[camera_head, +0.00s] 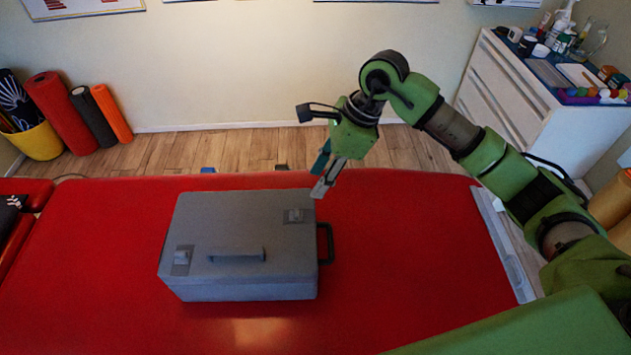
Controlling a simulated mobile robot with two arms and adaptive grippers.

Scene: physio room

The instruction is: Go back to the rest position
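My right gripper (322,180) hangs from the green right arm, which comes in from the right. It points down and left, near the far right corner of a closed grey case (240,275). Its fingers are seen nearly edge-on, so I cannot tell whether they are apart, and nothing shows held in them. The case lies on the red treatment table (420,260), with a handle on its lid, two latches and a dark handle on its right side. My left gripper is not in view.
A white drawer cabinet (510,95) with bottles and jars stands at the back right. Rolled mats (62,112) and a yellow bucket (36,142) stand at the back left. A strip of wooden floor (230,150) lies behind the table. The table right of the case is clear.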

